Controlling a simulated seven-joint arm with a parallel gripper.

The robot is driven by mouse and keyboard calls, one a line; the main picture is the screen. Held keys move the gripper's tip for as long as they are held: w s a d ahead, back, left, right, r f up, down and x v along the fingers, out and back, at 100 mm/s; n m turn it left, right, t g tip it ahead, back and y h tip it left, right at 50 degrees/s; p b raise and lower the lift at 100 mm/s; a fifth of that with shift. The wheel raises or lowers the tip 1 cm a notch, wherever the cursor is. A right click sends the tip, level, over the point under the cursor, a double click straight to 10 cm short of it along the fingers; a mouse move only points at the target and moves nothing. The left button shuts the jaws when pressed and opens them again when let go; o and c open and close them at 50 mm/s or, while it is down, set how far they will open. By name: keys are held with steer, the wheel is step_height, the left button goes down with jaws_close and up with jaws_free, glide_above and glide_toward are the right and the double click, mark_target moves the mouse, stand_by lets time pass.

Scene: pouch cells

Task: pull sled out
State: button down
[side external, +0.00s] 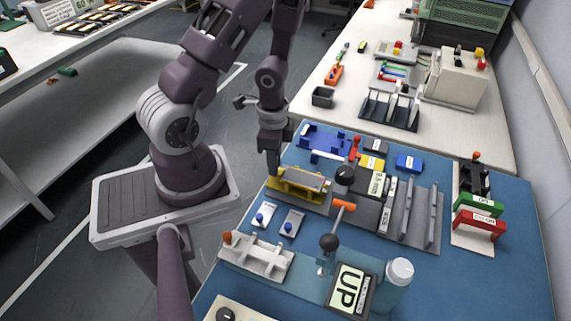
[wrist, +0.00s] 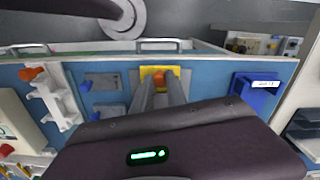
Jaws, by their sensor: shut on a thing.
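The yellow sled (side external: 288,189) sits on a grey base at the left edge of the blue mat, with a flat grey piece on top. In the wrist view the sled (wrist: 147,73) shows as a yellow block with an orange knob (wrist: 159,77) on it. My gripper (side external: 272,172) points down at the sled's left end. In the wrist view my gripper (wrist: 160,82) has its two fingers on either side of the orange knob, shut on it. The fingertips' contact is partly hidden. A dark block with a black ball knob (side external: 345,175) stands right of the sled.
A blue tray (side external: 318,142) lies behind the sled. Two small grey plates with blue knobs (side external: 290,223) lie in front of it. Open floor lies left of the mat.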

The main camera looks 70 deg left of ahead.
steer(key=shift+s+a, duration=0.6)
steer(key=c, duration=1.3)
jaws_free()
steer(key=shift+d+r, duration=0.1)
steer(key=shift+r, duration=0.05)
steer(key=shift+d+r, duration=0.1)
steer(key=shift+r, duration=1.1)
steer(key=shift+a+r, duration=0.2)
steer(key=shift+r, duration=2.05)
steer(key=shift+r, duration=0.1)
